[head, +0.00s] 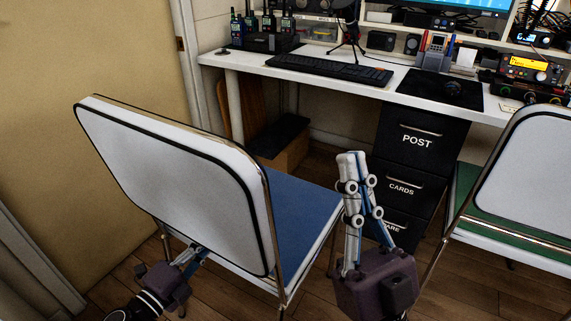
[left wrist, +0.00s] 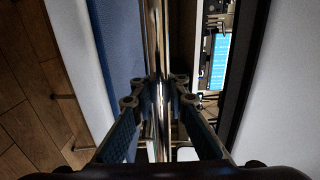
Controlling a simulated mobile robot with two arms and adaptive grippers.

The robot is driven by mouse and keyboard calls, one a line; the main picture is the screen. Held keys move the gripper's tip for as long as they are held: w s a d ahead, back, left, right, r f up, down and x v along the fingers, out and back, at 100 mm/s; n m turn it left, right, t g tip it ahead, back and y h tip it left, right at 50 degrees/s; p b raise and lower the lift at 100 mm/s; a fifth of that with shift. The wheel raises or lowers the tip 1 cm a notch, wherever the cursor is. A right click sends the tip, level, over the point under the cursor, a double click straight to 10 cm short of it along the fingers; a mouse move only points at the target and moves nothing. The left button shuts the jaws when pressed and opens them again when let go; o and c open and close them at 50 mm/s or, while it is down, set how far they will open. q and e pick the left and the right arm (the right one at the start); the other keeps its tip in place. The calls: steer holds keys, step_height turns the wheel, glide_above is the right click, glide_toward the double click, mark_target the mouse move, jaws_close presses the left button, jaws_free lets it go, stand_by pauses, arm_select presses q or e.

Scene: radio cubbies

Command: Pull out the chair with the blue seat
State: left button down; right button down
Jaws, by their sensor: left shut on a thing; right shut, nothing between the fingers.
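The chair with the blue seat stands at the left of the head view, its white backrest (head: 180,180) towards me and its blue seat (head: 300,215) beyond it. My left gripper (head: 198,252) is low behind the backrest, its fingertips partly hidden by it. In the left wrist view my left gripper (left wrist: 156,82) is shut on a chrome tube (left wrist: 160,30) of this chair's frame, with the blue seat (left wrist: 122,40) to the left and the backrest (left wrist: 285,90) to the right. My right gripper (head: 352,158) is shut, empty and pointing up, right of the blue seat.
A second chair with a green seat (head: 505,215) stands at the right. A white desk (head: 320,66) with a keyboard, radios and a monitor spans the back. Black drawers (head: 422,140) stand under it. A tan door (head: 85,70) is at the left. Some wooden floor shows between the chairs.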

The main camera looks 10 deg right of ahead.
arm_select(q)
steer(key=shift+d+r, duration=0.1)
steer(key=shift+d, duration=0.05)
steer(key=c, duration=1.8)
jaws_free()
steer(key=shift+o, duration=0.4)
steer(key=shift+f, duration=0.2)
